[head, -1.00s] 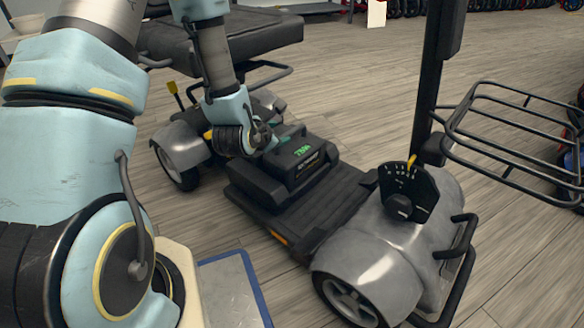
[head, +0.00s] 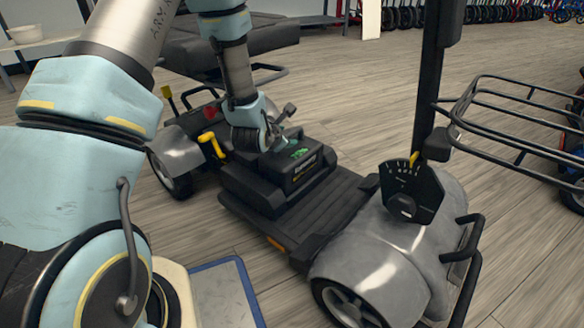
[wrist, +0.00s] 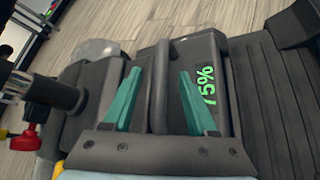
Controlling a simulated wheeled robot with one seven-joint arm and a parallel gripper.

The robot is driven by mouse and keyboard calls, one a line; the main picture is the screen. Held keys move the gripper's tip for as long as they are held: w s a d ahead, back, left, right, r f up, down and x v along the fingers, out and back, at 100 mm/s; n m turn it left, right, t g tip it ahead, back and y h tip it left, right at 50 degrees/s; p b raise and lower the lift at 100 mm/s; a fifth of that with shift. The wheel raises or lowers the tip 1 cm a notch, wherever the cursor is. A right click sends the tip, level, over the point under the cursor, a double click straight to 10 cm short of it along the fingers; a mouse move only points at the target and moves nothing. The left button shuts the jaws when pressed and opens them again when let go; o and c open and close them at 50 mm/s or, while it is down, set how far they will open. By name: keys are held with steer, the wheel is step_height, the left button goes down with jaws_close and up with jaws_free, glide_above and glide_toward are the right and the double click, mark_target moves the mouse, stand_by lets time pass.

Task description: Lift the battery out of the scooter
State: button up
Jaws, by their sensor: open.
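The battery (head: 306,172) is a black box with a green charge readout, sitting in the scooter (head: 400,245) between the seat and the front deck. In the wrist view the battery (wrist: 216,60) shows "75%" in green. A dark bar-like handle (wrist: 160,75) runs across its top. My gripper (wrist: 159,78) is open, its two green fingers on either side of the handle with gaps between. In the head view my gripper (head: 283,143) is low over the battery's top; my wrist partly hides the handle there. I cannot tell how deep the fingertips reach.
The scooter's seat (head: 230,45) overhangs behind the battery. A yellow lever (head: 211,145) and a red knob (wrist: 26,138) are close to my wrist. The steering column (head: 428,80) and wire basket (head: 520,115) rise at right.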

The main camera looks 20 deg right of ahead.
jaws_close()
stand_by(1.2)
steer(key=shift+d+r, duration=0.1)
steer(key=shift+r, duration=0.05)
